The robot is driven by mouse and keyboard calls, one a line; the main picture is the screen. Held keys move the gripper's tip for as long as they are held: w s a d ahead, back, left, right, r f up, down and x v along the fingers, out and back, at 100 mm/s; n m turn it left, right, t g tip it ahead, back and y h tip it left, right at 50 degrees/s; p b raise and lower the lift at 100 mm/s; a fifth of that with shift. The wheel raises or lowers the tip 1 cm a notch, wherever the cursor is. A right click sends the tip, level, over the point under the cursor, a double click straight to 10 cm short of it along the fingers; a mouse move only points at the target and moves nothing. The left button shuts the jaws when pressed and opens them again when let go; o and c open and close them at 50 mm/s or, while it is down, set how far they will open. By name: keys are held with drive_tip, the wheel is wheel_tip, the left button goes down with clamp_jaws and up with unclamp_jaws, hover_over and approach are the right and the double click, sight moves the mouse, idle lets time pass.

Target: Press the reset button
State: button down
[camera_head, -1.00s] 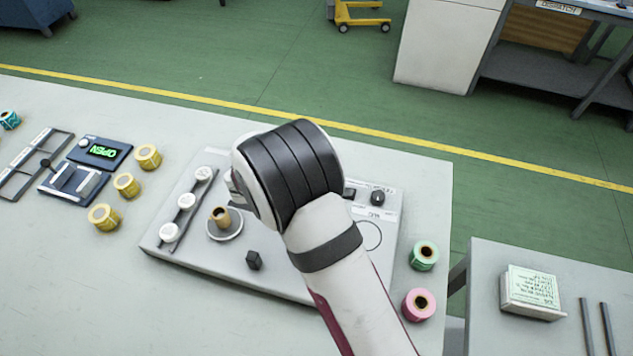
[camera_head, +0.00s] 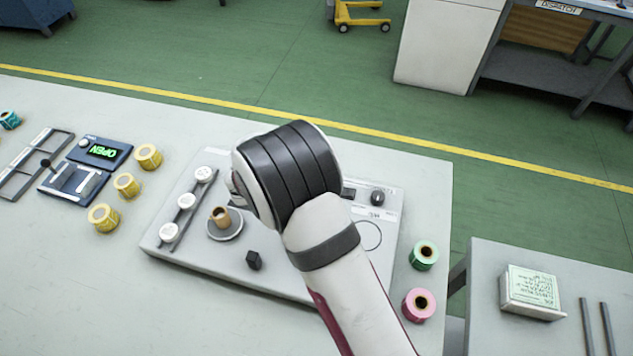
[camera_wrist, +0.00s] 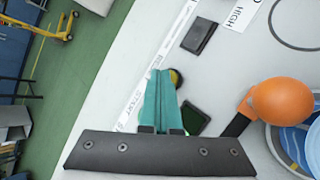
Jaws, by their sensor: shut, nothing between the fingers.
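In the wrist view my gripper (camera_wrist: 159,76) is shut and empty, its teal fingers pressed together over the grey machine panel (camera_head: 290,278). A small round dark and yellow part (camera_wrist: 177,78) shows just beside the fingertips, partly hidden by them; I cannot tell whether they touch it. A dark green square part (camera_wrist: 194,120) lies right of the fingers. A black rectangular part (camera_wrist: 199,36) sits further up the panel. No readable label tells me which of these is the reset button. In the head view my arm hides the fingers and the panel's middle.
In the head view, a black knob (camera_head: 377,198) is on the panel's right. Yellow rolls (camera_head: 127,185) lie left; green (camera_head: 424,256) and pink (camera_head: 418,305) rolls lie right.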

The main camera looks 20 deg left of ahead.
drive_tip(key=shift+r, duration=0.7)
wheel_tip(320, 180, up, 5)
idle(0.3)
idle(0.6)
